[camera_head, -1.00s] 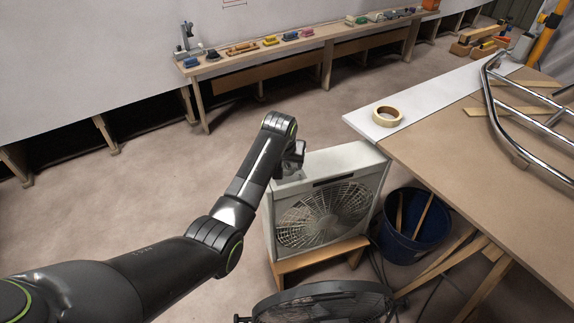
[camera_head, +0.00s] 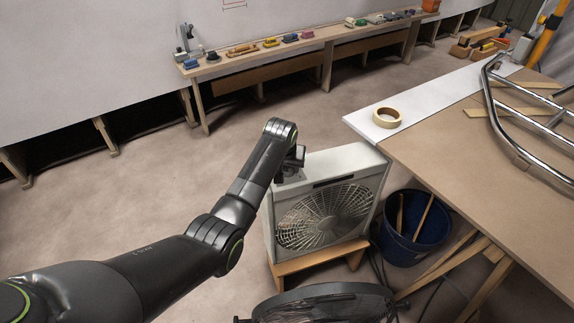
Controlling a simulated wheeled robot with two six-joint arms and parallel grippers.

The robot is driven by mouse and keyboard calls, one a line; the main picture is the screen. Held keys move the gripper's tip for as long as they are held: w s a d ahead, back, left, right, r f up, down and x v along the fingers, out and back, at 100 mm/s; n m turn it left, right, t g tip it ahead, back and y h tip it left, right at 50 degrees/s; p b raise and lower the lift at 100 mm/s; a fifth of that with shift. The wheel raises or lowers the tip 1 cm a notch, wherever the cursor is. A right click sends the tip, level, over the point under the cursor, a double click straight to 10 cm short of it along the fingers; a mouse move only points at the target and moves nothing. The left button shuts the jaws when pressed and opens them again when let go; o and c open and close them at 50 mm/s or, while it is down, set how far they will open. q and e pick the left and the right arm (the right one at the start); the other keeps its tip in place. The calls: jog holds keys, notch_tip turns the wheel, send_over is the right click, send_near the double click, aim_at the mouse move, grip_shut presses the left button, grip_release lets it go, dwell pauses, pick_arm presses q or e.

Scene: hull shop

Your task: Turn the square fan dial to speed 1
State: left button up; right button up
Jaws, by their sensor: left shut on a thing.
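The square fan (camera_head: 327,205) is a pale box fan with a round wire grille, upright on a low wooden stand (camera_head: 320,258). My left arm reaches in from the left, and my left gripper (camera_head: 288,174) is at the top left of the fan's housing. The gripper is shut on the dial there. The dial itself is hidden by the gripper, so I cannot read its setting. My right gripper is not in view.
A round black fan (camera_head: 325,302) stands in front of the square fan. A blue bucket (camera_head: 415,232) with sticks is to its right, beside a workbench (camera_head: 470,150) holding a tape roll (camera_head: 387,117) and a chrome rail (camera_head: 520,155). Floor to the left is clear.

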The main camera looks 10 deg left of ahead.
pick_arm(q)
jog(key=shift+a+r+m+h+p, duration=0.1)
jog(key=shift+r+m+h+p, duration=0.1)
jog(key=shift+m+p, duration=0.45)
jog(key=shift+r+m+h+p, duration=0.1)
jog(key=shift+m+h+p, duration=0.1)
jog(key=shift+m+p, duration=0.45)
jog(key=shift+a+f+m+h+p, duration=0.1)
jog(key=shift+f+m+h+p, duration=0.1)
jog(key=shift+m+h+p, duration=0.5)
jog(key=shift+w+m, duration=0.1)
jog(key=shift+m, duration=1)
jog(key=shift+f+m+g+h, duration=0.1)
jog(key=shift+m+g+h, duration=0.4)
jog(key=shift+m, duration=0.8)
jog(key=o, duration=1)
